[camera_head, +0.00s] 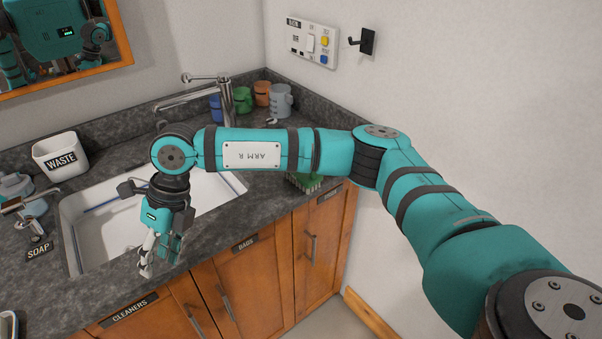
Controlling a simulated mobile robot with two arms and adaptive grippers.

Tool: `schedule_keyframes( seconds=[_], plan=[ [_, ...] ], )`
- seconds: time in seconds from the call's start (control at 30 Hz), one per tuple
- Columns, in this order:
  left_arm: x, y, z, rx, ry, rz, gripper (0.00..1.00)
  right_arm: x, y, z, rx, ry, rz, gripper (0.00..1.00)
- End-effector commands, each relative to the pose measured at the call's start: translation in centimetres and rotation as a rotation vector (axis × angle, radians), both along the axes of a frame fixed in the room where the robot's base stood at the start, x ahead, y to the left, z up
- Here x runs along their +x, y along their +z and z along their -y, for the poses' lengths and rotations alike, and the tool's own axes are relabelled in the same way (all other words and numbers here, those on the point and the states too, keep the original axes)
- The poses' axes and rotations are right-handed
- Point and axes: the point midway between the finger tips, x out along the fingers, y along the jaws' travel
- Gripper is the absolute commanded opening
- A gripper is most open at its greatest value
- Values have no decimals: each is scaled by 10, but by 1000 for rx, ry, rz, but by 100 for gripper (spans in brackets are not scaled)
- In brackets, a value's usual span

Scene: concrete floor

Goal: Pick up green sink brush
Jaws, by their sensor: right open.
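A green brush (306,182) with pale bristles lies on the dark counter right of the sink, near the front edge. My right arm passes in front of it and hides most of it; only its lower part shows. My right gripper (158,262) hangs pointing down over the front part of the sink, well to the left of the brush. It is open, with nothing seen between its fingers. My left gripper is not in view.
The white sink (95,235) has a tall metal faucet (190,95) behind it. A white WASTE bin (60,155) and soap dispenser (30,210) stand left. Several coloured cups, including a grey one (281,101), stand in the back corner. A wall closes the right side.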

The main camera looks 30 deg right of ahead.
Motion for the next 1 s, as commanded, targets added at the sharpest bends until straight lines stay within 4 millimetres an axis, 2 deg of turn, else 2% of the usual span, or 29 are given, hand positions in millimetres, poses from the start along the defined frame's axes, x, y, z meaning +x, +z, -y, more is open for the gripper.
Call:
schedule_keyframes(
  seconds=[0.03, 0.1, 0.2, 0.3, 0.4, 0.5, 0.6, 1.0],
  plan=[
    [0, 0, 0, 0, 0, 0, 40, 32, 12, 53, -205, -55, 66, 42],
    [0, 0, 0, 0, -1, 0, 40, 59, 32, 120, -452, -146, 116, 42],
    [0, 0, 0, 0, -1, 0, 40, 78, 73, 195, -712, -281, 159, 42],
    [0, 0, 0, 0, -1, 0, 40, 83, 108, 244, -881, -393, 177, 42],
    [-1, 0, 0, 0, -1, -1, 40, 82, 129, 269, -971, -461, 182, 42],
    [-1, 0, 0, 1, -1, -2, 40, 81, 130, 283, -1005, -488, 179, 42],
    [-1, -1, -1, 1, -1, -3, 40, 82, 116, 294, -1008, -488, 176, 42],
    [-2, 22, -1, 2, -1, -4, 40, 88, 51, 338, -1007, -486, 179, 42]
  ],
)
